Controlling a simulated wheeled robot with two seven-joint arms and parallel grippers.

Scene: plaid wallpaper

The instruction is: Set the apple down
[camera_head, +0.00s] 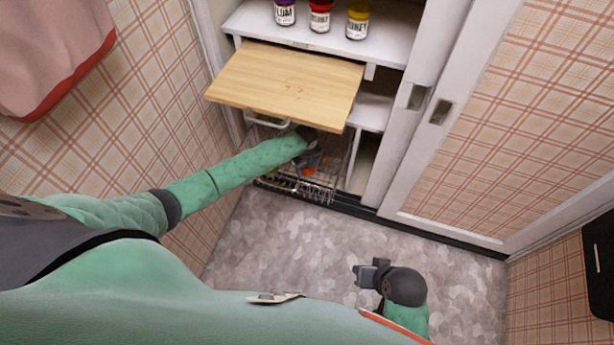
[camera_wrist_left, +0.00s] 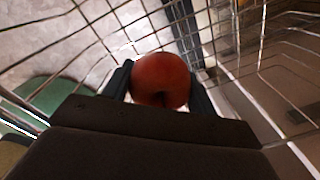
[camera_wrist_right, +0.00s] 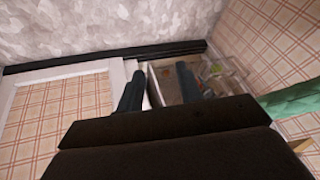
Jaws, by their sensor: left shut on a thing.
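The red apple (camera_wrist_left: 160,80) is between the two dark fingers of my left gripper (camera_wrist_left: 160,90), which is shut on it. In the head view the apple (camera_head: 309,170) shows as a small red-orange patch beside my left gripper (camera_head: 312,158), under the wooden board. The gripper is at a wire basket (camera_head: 322,190), whose wires surround the apple in the left wrist view. I cannot tell whether the apple touches the basket's bottom. My right gripper (camera_head: 372,274) is over the floor, away from the cupboard; its fingers (camera_wrist_right: 158,85) are apart with nothing between them.
A pulled-out wooden board (camera_head: 290,85) hangs over the basket. Several jars, including a red-labelled one (camera_head: 320,15), stand on the white shelf (camera_head: 300,32) above. A white sliding door (camera_head: 480,120) closes the right side. The grey floor (camera_head: 300,245) is clear.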

